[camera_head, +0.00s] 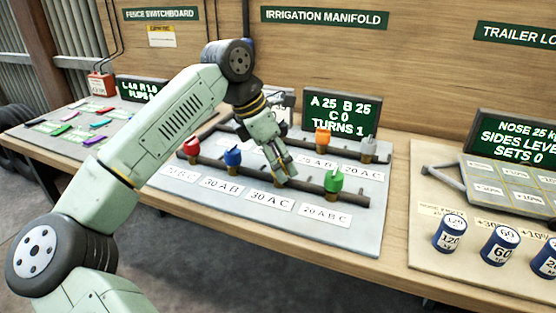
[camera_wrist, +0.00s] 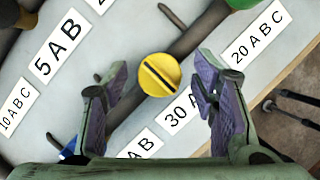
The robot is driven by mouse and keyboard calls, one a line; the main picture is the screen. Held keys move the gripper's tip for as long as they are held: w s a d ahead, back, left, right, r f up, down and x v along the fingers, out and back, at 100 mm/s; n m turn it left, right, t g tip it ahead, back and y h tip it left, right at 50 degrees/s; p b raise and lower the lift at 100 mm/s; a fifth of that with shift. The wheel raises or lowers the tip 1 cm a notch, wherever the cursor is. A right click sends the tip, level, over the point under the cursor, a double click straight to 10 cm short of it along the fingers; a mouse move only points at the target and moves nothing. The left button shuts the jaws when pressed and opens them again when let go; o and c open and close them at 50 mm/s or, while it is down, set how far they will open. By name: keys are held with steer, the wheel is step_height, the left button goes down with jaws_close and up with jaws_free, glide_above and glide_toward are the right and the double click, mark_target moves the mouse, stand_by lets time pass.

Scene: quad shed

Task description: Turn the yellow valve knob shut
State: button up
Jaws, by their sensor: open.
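The yellow valve knob (camera_wrist: 159,75) is round with a dark bar across its top. In the wrist view the bar runs from upper left to lower right, across the line of the dark pipe (camera_wrist: 208,32). My gripper (camera_wrist: 160,82) is open, with one finger on each side of the knob in that view. I cannot tell whether either finger touches it. In the head view my gripper (camera_head: 284,178) is down at the front pipe, between the blue and green knobs, and hides the yellow knob.
Near it are a green knob (camera_head: 334,181), a blue knob (camera_head: 232,157) and a red knob (camera_head: 192,146). Behind are an orange knob (camera_head: 322,140) and a grey knob (camera_head: 368,146). A screen (camera_head: 339,115) reads A 25, B 25, C 0, TURNS 1. Blue cans (camera_head: 450,234) stand right.

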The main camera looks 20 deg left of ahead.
steer(key=shift+r, duration=0.1)
steer(key=v, duration=1.2)
